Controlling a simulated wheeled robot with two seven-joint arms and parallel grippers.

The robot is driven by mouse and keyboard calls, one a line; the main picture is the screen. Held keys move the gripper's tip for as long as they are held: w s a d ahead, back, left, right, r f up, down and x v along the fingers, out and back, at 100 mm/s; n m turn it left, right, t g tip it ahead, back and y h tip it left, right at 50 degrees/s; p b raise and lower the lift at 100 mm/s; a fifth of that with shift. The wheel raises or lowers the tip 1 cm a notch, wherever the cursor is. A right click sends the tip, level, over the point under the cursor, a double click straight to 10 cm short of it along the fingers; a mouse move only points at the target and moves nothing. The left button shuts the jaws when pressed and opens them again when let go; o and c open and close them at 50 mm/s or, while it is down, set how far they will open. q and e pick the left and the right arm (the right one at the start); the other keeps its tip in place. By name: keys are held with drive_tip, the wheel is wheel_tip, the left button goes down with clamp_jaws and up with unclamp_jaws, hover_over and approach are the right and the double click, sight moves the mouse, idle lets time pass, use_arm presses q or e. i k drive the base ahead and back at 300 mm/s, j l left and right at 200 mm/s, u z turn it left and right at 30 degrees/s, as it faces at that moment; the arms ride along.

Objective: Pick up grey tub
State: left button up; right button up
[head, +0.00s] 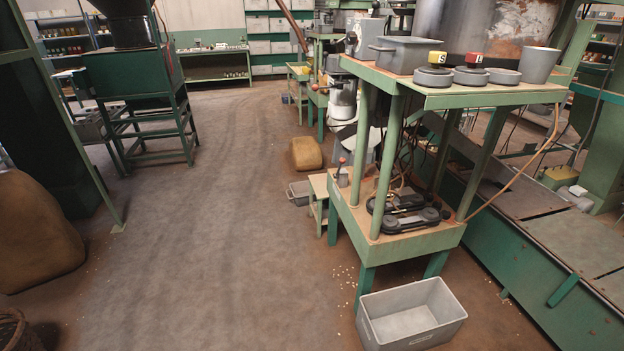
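A large open grey tub (438,332) stands upright on the floor at the bottom right, in front of the green machine stand. It looks empty inside. A smaller grey tub (300,193) sits on the floor farther back, beside the stand's left side. Another grey tub (405,53) rests on the stand's top shelf. Neither of my grippers shows in the head view.
The green stand (410,240) has a lower shelf with dark machine parts. Yellow and red blocks marked S and L (437,57) sit on round grey pieces above. Brown sacks (307,153) stand on the floor. Pale bits lie near the large tub. The floor at left centre is clear.

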sight(299, 190)
drive_tip(key=i+j, duration=0.1)
drive_tip(key=i, duration=1.25)
drive_tip(key=i+j+z, duration=0.1)
drive_tip(key=i, duration=0.6)
drive_tip(key=i+j+u, duration=0.3)
drive_tip(key=i+j, duration=0.15)
drive_tip(key=i+j+u, duration=0.3)
drive_tip(key=i, duration=0.25)
drive_tip(key=i+j+u, duration=0.35)
drive_tip(key=i, duration=0.2)
drive_tip(key=i+z, duration=0.1)
drive_tip(key=i, duration=0.5)
drive_tip(key=i+j+z, duration=0.1)
drive_tip(key=i, duration=0.5)
drive_tip(key=i+j+z, duration=0.1)
drive_tip(key=i, duration=0.45)
drive_tip(key=i+z, duration=0.2)
drive_tip(key=z, duration=0.2)
drive_tip(key=i+z, duration=0.2)
drive_tip(key=z, duration=0.25)
drive_tip(key=i+j+z, duration=0.1)
drive_tip(key=z, duration=0.3)
drive_tip(key=i+j+z, duration=0.2)
drive_tip(key=z, duration=0.25)
drive_tip(key=i+j+z, duration=0.2)
drive_tip(key=z, duration=0.2)
drive_tip(key=i+j+z, duration=0.1)
drive_tip(key=j+z, duration=0.2)
drive_tip(key=z, duration=0.15)
